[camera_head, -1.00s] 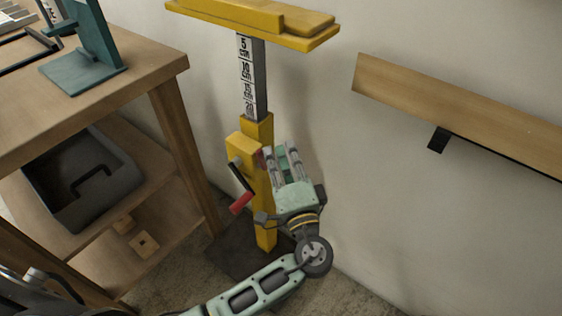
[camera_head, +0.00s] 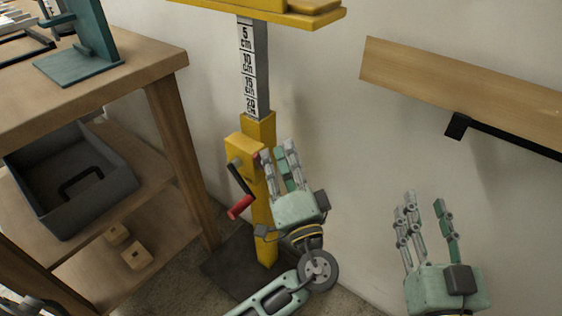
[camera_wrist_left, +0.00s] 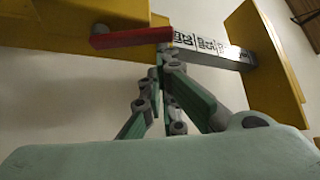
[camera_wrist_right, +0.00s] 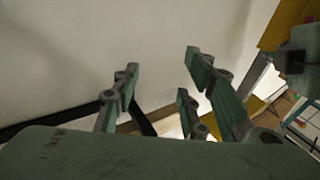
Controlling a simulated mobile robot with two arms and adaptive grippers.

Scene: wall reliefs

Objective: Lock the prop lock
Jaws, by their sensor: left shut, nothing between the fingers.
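The prop is a yellow post (camera_head: 263,222) with a grey inner column (camera_head: 254,65) marked with a scale. A yellow box (camera_head: 243,147) on its side carries a dark crank (camera_head: 239,178) with a red grip (camera_head: 240,207). A small red part (camera_head: 264,155) shows by my left fingertips; in the left wrist view a red bar (camera_wrist_left: 130,38) lies across the yellow body. My left gripper (camera_head: 283,147) is shut and empty beside the post; its tips (camera_wrist_left: 163,50) are near the bar's end, contact unclear. My right gripper (camera_head: 424,202) is open and empty, right of the post.
A wooden workbench (camera_head: 165,62) stands on the left, with a grey bin (camera_head: 115,190) and small wooden blocks (camera_head: 136,256) on its shelves. A wooden rail (camera_head: 465,82) on a black bracket (camera_head: 457,126) runs along the wall at right.

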